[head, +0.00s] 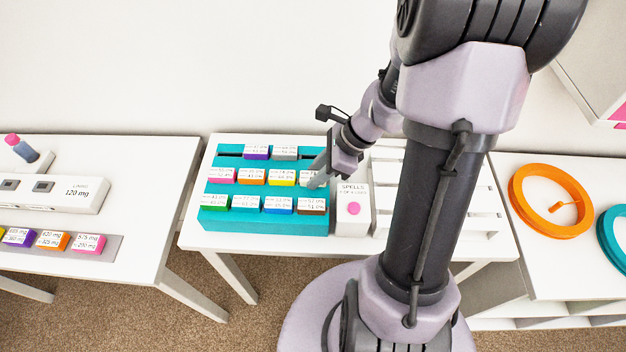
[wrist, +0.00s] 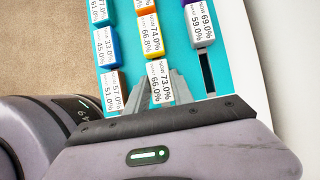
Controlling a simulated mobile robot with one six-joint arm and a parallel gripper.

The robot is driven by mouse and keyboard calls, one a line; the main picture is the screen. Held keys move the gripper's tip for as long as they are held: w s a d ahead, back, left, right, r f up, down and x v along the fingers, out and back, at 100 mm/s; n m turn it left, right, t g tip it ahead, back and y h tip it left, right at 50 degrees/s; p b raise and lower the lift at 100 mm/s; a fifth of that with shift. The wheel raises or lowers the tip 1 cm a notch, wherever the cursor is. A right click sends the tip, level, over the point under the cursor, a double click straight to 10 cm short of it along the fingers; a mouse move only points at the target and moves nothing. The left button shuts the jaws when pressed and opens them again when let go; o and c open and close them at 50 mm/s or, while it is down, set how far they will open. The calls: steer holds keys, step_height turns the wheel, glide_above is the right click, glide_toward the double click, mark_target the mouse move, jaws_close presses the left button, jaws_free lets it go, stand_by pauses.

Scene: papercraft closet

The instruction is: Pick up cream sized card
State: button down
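The cream card (wrist: 161,88), a small block with a pale percentage label, is at the right end of the middle row of the teal rack (head: 264,225). In the head view the card is partly hidden by my gripper (head: 317,178). In the wrist view my gripper (wrist: 165,90) has its grey fingers low at the card, one along each side of it. I cannot tell whether they touch it. The card appears in line with its row, beside the yellow card (wrist: 152,38).
Close by are the brown card (wrist: 112,90), the grey card (wrist: 200,25) and an empty slot (wrist: 207,72). A white SPELLS box (head: 353,215) stands right of the rack. A white slatted stand (head: 385,182) is partly behind my arm.

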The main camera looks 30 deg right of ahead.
steer(key=shift+r, duration=0.1)
step_height(320, 180, up, 10)
steer(key=p, duration=0.5)
